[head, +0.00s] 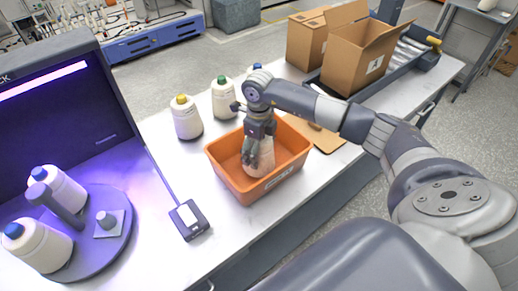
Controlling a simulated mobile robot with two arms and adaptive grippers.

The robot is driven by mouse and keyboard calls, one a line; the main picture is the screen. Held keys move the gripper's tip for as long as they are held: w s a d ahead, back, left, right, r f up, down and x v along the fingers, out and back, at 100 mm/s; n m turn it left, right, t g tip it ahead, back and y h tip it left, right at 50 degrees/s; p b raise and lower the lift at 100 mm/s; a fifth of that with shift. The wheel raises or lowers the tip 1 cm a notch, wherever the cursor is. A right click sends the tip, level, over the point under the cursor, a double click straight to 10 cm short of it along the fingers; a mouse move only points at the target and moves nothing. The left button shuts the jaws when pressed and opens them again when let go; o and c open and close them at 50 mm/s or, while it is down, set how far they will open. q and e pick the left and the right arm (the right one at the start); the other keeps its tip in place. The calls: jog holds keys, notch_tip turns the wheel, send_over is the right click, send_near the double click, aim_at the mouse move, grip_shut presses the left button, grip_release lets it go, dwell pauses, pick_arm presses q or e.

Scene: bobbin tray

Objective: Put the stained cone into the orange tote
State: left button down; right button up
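The orange tote (228,177) stands on the white table in the middle of the head view. A pale cone (263,163) is inside it, with its upper part partly hidden by my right gripper (258,150). The gripper reaches down into the tote, its fingers at the upper part of this cone. I cannot tell whether they grip it. No stain shows on the visible side of the cone. My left gripper is not in view.
Yellow-tipped (187,120), green-tipped (224,101) and blue-tipped (257,69) cones stand behind the tote. Two blue-tipped cones (40,248) are on a round stand (85,262) at left, before a dark screen (60,110). A small black device (189,220) and open cardboard box (355,62) are nearby.

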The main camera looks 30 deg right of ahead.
jog(key=o, duration=0.3)
jog(key=shift+o, duration=0.2)
jog(key=shift+r+p, duration=0.3)
notch_tip(320, 180, up, 11)
jog(key=b, duration=0.4)
jog(key=shift+r, duration=0.35)
jog(key=shift+s+d, duration=0.1)
